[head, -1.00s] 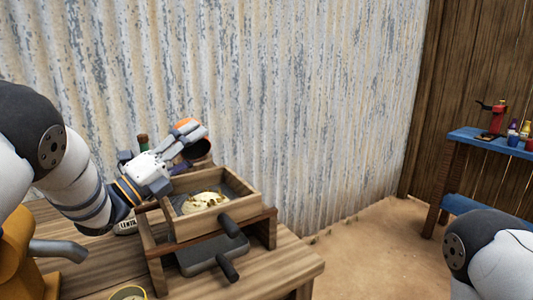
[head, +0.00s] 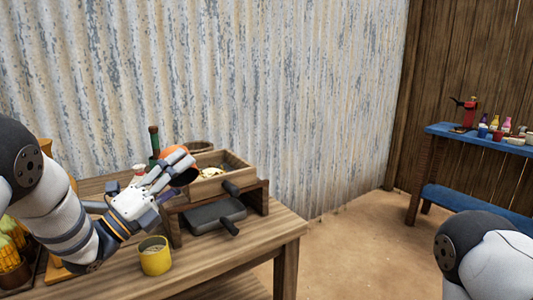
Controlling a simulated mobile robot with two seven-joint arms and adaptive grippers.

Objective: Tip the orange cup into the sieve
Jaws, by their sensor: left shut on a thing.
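My left gripper (head: 176,171) is shut on the orange cup (head: 174,153) at the left edge of the sieve. The cup is tilted, with its dark mouth facing down and right; the fingers hide much of it. The sieve (head: 238,166) is an open wooden box with a dark handle on a wooden stand. A pale heap (head: 209,172) lies inside it, partly hidden by the cup. I cannot tell whether anything is pouring. My right gripper is out of view; only part of my right arm shows at lower right.
A grey tray (head: 205,217) with a dark handle sits under the sieve. A yellow cup (head: 155,260) with pale contents stands in front on the table (head: 210,262). A green bottle (head: 154,140) stands behind my gripper. A blue bench (head: 465,137) with small items is at right.

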